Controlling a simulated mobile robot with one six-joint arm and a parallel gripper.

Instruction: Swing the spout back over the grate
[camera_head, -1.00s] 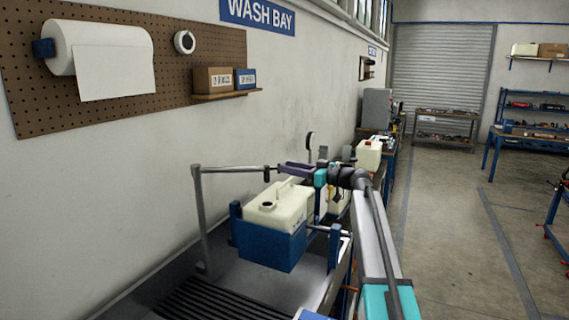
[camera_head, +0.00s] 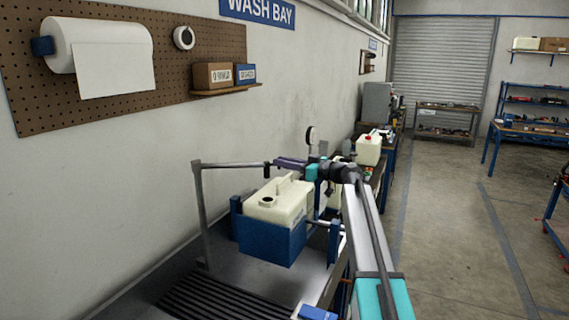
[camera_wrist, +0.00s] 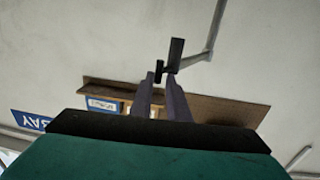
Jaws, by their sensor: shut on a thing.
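The spout (camera_head: 232,164) is a thin grey pipe that rises from a post at the left of the wash basin and runs level to the right. Its dark end piece hangs above and behind a cream tank. My gripper (camera_head: 278,162) is at this outer end, with its purple-grey fingers shut on the spout's end. In the wrist view the spout (camera_wrist: 203,53) runs in from the top to a dark tip just beyond the fingertips (camera_wrist: 164,84). The grate (camera_head: 215,300) is a set of dark slats in the basin at the bottom, left of and nearer than the spout's end.
A cream tank (camera_head: 278,201) sits in a blue holder (camera_head: 268,242) beneath and in front of the spout's end. The wall (camera_head: 130,190) stands close behind the spout, with a pegboard (camera_head: 200,60) and a small shelf (camera_head: 215,93). Space above the grate is clear.

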